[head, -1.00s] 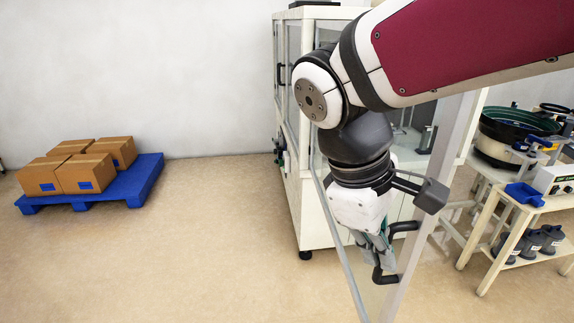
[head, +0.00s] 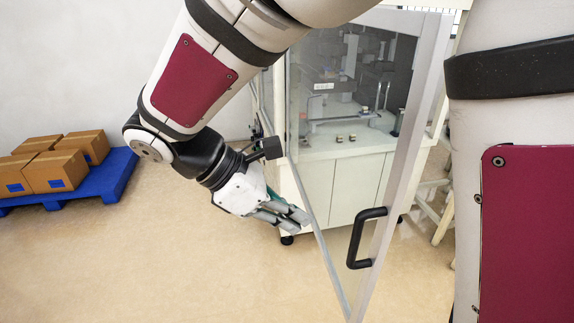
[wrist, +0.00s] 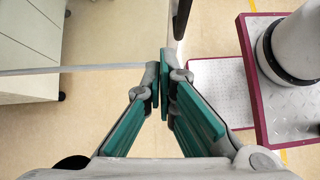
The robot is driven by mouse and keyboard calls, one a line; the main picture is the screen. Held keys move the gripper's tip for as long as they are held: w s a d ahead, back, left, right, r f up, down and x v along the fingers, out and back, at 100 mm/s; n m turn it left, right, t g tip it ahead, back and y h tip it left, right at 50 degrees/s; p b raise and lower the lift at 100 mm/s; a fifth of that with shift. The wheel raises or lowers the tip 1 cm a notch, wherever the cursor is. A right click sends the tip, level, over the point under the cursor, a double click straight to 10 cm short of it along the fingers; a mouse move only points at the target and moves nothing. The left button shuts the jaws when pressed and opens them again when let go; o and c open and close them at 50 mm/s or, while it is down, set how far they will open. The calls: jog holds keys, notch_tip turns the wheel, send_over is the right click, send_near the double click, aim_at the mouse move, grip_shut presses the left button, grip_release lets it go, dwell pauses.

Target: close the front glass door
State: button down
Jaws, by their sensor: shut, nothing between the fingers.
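The front glass door (head: 428,95) stands open, swung out from the white cabinet (head: 345,185). It has a pale frame and a black bar handle (head: 358,240) near its free edge. My gripper (head: 307,222) is shut and empty, left of the handle in the head view, its fingertips overlapping the door's bottom rail there. I cannot tell whether they touch the door. In the wrist view, the closed green-padded fingers (wrist: 163,92) are beside a thin grey rail (wrist: 75,69) of the door. A black bar, likely the handle (wrist: 181,18), is just beyond them.
Equipment and small parts sit inside the cabinet behind the glass. A blue pallet (head: 113,182) with brown boxes (head: 57,170) stands at the far left. Open floor (head: 150,270) lies between the pallet and the door. My arm covers parts of the view.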

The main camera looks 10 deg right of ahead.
send_near(363, 246)
notch_tip(363, 246, down, 4)
jog(key=d, duration=0.2)
jog(key=shift+d+r+n, duration=0.15)
jog(key=shift+d+n, duration=0.15)
jog(key=shift+d, duration=0.25)
